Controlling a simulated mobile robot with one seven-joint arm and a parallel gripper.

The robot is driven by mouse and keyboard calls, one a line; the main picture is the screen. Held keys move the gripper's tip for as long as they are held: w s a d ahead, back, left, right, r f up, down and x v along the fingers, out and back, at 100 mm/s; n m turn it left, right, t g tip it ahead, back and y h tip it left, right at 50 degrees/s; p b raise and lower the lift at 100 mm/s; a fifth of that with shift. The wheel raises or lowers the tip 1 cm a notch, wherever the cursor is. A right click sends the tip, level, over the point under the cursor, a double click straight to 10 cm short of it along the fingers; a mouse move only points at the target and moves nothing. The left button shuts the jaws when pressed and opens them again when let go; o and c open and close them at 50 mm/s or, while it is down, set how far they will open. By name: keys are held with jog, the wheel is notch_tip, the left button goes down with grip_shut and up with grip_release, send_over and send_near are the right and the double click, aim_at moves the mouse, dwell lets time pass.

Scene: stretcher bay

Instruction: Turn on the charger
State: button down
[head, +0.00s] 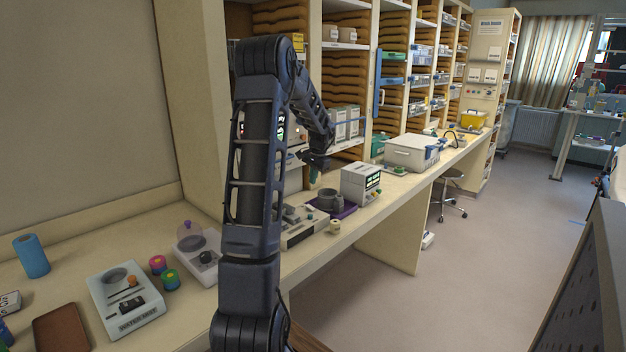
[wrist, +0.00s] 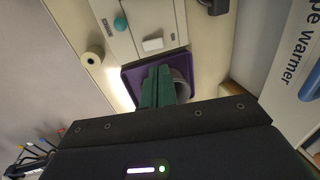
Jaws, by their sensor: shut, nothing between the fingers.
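I cannot read a label that names the charger. A pale flat device (head: 303,226) stands on the counter, partly hidden behind my arm. In the wrist view a pale device (wrist: 138,14) shows a white switch-like block (wrist: 152,45) and a teal knob (wrist: 120,23); they seem to be the same device. My gripper (head: 314,181) is shut and empty, pointing down over a purple tray (head: 344,211). In the wrist view its green fingers (wrist: 158,85) are together over the purple tray, just short of the white block. I cannot tell whether they touch anything.
A grey round pot (head: 327,197) stands on the purple tray. A white box with a lit display (head: 360,184) is to its right, and a cream roll (head: 335,227) lies near the counter's front edge. Shelves rise behind. A device with an orange knob (head: 125,300) stands at left.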

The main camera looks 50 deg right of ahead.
aim_at(311, 207)
jog(key=x, duration=1.1)
jog(key=shift+w+a+f+g, duration=0.1)
jog(key=shift+w+f+g, duration=0.1)
jog(key=shift+w+g, duration=0.1)
jog(key=shift+s+f, duration=0.1)
jog(key=shift+s, duration=0.95)
notch_tip(311, 207, up, 14)
jog(key=s, duration=0.2)
dwell(0.4)
